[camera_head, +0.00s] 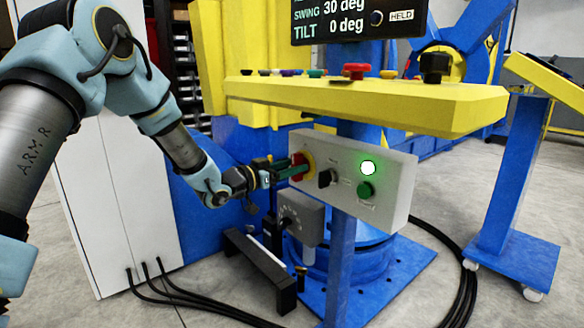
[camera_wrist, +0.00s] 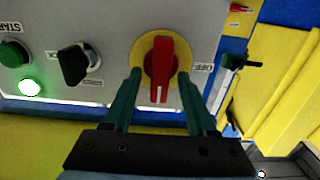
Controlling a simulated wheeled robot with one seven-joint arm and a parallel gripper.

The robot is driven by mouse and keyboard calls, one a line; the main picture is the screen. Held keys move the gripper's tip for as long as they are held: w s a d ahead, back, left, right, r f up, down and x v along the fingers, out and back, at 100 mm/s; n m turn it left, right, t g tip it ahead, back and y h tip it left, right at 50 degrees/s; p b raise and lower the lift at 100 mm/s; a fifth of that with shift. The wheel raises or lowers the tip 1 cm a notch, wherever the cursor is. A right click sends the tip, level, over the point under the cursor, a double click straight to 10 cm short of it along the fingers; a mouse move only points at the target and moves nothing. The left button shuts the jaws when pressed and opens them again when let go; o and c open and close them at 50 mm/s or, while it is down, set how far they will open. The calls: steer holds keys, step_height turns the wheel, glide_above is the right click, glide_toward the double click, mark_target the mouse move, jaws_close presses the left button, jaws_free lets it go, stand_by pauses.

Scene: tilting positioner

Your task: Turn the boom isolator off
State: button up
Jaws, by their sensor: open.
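The boom isolator is a red rotary handle on a yellow disc (camera_wrist: 162,62) at the left end of the grey control box, also in the head view (camera_head: 308,160). In the wrist view, which sees the panel upside down, the handle stands vertical with a white mark at its lower end. An upside-down OFF label (camera_wrist: 204,68) sits right of the disc. My gripper (camera_wrist: 160,78) is open, its green fingers on either side of the handle. I cannot tell whether they touch it. In the head view my gripper (camera_head: 292,168) partly hides the handle.
The grey box (camera_head: 395,192) also carries a black selector (camera_wrist: 73,64), a green START button (camera_wrist: 14,53) and a lit green lamp (camera_wrist: 30,87). A yellow console (camera_head: 440,110) with several buttons overhangs it. A grey box (camera_head: 302,215) with a dial sits below.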

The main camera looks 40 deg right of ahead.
jaws_close()
stand_by(0.5)
